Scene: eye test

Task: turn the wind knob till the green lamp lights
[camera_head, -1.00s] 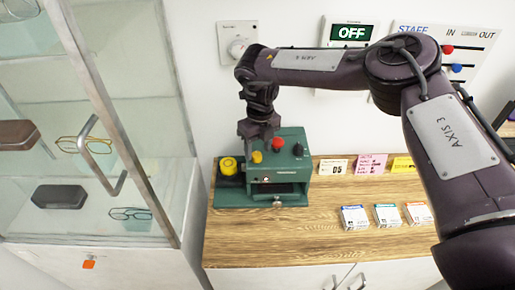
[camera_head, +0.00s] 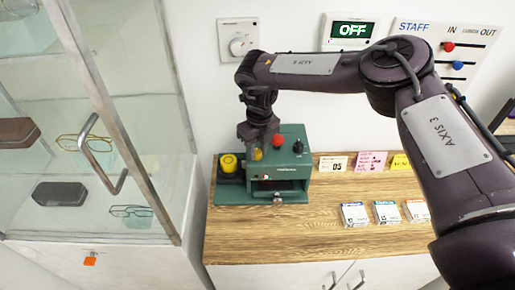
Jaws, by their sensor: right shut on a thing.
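A green machine (camera_head: 293,172) stands on the wooden counter by the wall. Its top carries a red knob (camera_head: 278,141), a black knob (camera_head: 298,147) and a yellow knob (camera_head: 258,154). I cannot read which one is the wind knob. My right gripper (camera_head: 258,148) points down at the top left of the machine, shut on the yellow knob and partly hiding it. A small lamp-like spot (camera_head: 265,177) on the front looks reddish-white. I cannot make out a lit green lamp. My left gripper is out of view.
A yellow round part (camera_head: 229,163) sits at the machine's left. Small cards (camera_head: 333,164) and several small boxes (camera_head: 354,214) are on the counter (camera_head: 245,235) to the right. A glass cabinet (camera_head: 150,175) stands left. A wall dial (camera_head: 239,45) and OFF sign (camera_head: 351,31) are behind.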

